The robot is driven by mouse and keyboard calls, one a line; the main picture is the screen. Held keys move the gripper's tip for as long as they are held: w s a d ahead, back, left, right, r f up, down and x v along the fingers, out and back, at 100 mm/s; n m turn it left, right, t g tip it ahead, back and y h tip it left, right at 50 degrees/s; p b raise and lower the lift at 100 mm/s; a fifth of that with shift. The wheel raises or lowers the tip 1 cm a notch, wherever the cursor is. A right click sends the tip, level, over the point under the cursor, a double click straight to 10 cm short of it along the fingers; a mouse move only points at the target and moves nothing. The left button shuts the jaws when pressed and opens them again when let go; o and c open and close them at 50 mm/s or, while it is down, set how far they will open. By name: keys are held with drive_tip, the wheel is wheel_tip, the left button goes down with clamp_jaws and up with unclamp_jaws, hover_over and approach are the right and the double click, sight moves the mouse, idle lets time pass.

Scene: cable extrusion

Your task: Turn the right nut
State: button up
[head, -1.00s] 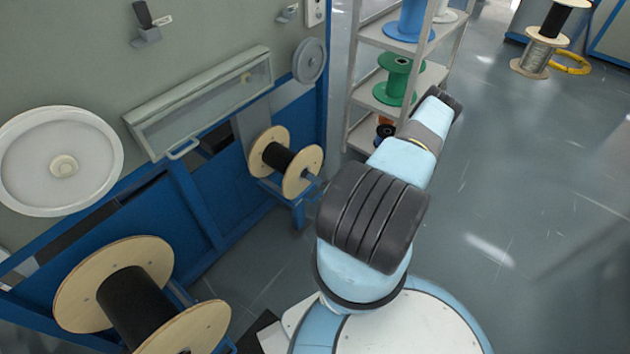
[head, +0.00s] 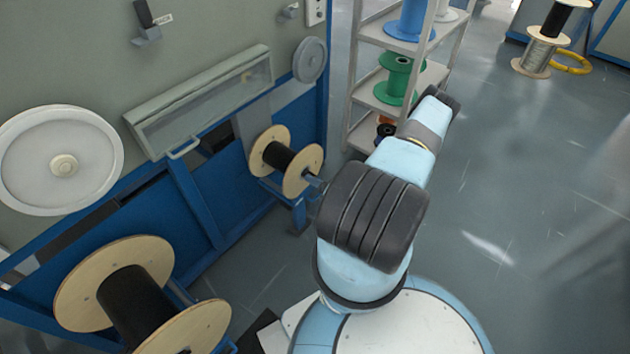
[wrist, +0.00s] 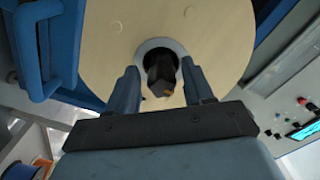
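In the wrist view my gripper (wrist: 159,68) has its two blue-grey fingers on either side of a dark nut (wrist: 160,73) at the hub of a pale wooden spool flange (wrist: 110,30). The fingers are apart, with a visible gap to the nut on both sides. A light ring surrounds the nut's base. In the head view the right-hand spool (head: 285,160), wound with black cable, sits on the blue machine frame.
A larger black-wound spool (head: 140,305) stands at the lower left. A machine panel with a pale wheel (head: 60,160) and a windowed cover (head: 200,100) is behind. A shelf rack (head: 355,95) with a green spool (head: 397,78) stands beyond my arm.

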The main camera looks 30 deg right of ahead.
drive_tip(key=shift+o, duration=0.4)
drive_tip(key=shift+d+r, duration=0.1)
drive_tip(key=shift+d, duration=0.05)
drive_tip(key=v, duration=1.3)
drive_tip(key=shift+s, duration=0.35)
drive_tip(key=shift+d, duration=0.1)
